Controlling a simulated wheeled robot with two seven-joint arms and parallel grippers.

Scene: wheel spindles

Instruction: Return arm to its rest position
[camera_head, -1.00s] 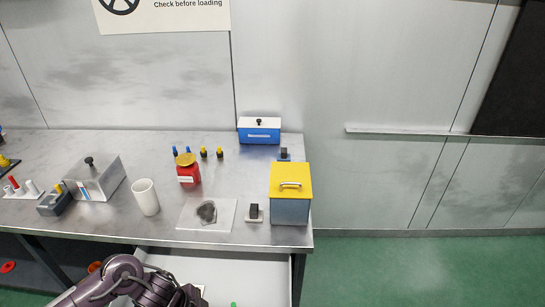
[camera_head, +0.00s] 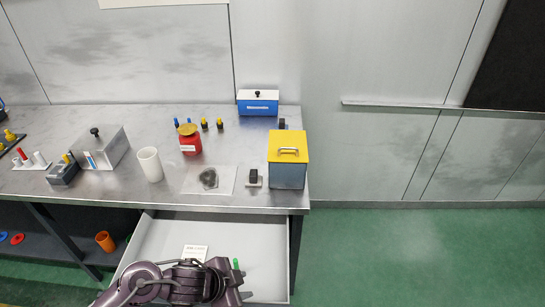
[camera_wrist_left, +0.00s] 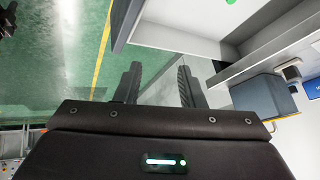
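My left arm (camera_head: 165,283) reaches in from the bottom left, over the front of an open white drawer (camera_head: 262,240). My left gripper (camera_head: 246,287) is at the drawer's lower right part. In the left wrist view the two dark fingers (camera_wrist_left: 160,88) stand apart with nothing between them, and green floor shows beyond. A small green item (camera_head: 236,264) is in the drawer just behind the gripper. A white card (camera_head: 195,252) lies in the drawer beside the arm. My right gripper is not in view.
The metal table (camera_head: 230,205) holds a yellow-lidded grey box (camera_head: 287,172), a white cup (camera_head: 150,164), a red jar (camera_head: 189,145), a blue box (camera_head: 258,107) and a metal box (camera_head: 108,148). Orange cup (camera_head: 105,241) stands on the lower shelf. The floor at right is clear.

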